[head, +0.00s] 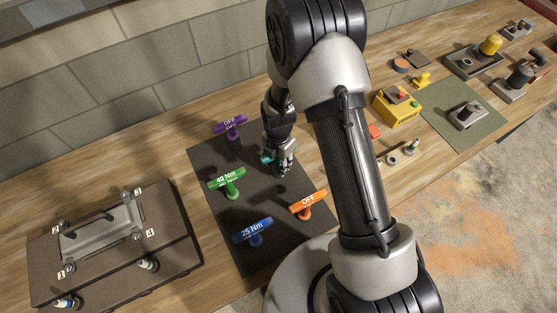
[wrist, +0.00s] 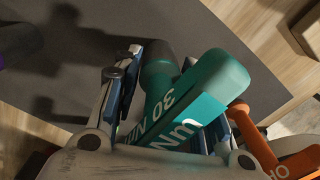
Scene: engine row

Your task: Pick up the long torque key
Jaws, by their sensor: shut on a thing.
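My gripper (head: 280,168) is over the dark mat and is shut on a teal T-shaped key (wrist: 190,105) marked 30 Nm. In the wrist view the key's bar lies between my fingers (wrist: 165,85). In the head view only a bit of teal (head: 266,160) shows; my gripper hides the rest. I cannot tell whether the key is clear of the mat. A purple key (head: 231,126) marked OFF, a green key (head: 228,180) marked 40 Nm, a blue key (head: 253,232) marked 25 Nm and an orange key (head: 306,203) marked OFF stand around it.
The dark mat (head: 213,152) lies on a wooden bench. A dark block with a handled cover (head: 100,233) and numbered corners stands at left. A yellow box (head: 396,106) and a green mat (head: 478,135) with a fixture are at right. The tiled wall rises behind.

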